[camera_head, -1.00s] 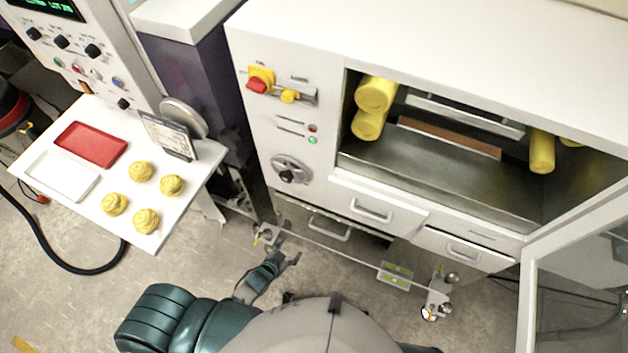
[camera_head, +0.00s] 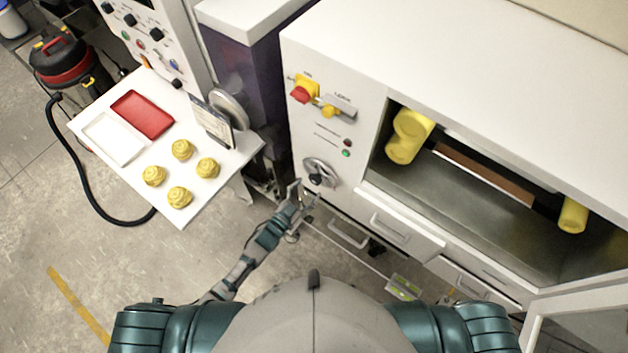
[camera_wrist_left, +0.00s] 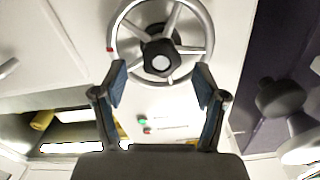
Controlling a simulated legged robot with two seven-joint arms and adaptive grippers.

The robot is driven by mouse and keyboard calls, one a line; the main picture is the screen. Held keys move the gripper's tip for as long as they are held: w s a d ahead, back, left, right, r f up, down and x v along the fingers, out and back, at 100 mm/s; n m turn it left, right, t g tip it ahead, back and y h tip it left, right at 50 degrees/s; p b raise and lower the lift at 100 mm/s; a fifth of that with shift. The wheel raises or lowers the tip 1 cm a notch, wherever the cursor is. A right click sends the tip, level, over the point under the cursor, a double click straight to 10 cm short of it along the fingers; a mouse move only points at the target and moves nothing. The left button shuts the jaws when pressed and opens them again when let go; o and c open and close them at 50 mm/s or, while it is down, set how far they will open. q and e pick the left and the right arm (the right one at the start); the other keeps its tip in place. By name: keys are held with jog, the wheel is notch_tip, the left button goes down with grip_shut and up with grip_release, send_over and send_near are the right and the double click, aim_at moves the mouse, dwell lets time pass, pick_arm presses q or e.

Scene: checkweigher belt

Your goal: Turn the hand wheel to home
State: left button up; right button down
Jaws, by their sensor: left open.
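The hand wheel (camera_head: 320,173) is a silver spoked ring with a black hub on the cabinet's white front panel, below the red and green lamps. In the left wrist view the hand wheel (camera_wrist_left: 160,45) fills the top middle, with a red mark on its rim at the left. My left gripper (camera_head: 300,190) is just below and left of the wheel in the head view. In the wrist view its two blue-padded fingers (camera_wrist_left: 160,88) are spread open and empty, with the wheel's hub between and beyond them. Contact with the rim cannot be told. My right gripper is not in view.
A white table (camera_head: 224,163) with a red tray (camera_head: 143,114), a white tray and several yellow swirled pieces stands at the left. A second wheel-like disc (camera_head: 229,110) is behind a sign. The open chamber (camera_head: 470,213) holds yellow rollers. Drawers (camera_head: 398,222) sit below it.

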aim_at(313, 183)
pick_arm(q)
jog(key=x, duration=0.4)
jog(key=shift+w, duration=0.15)
grip_shut()
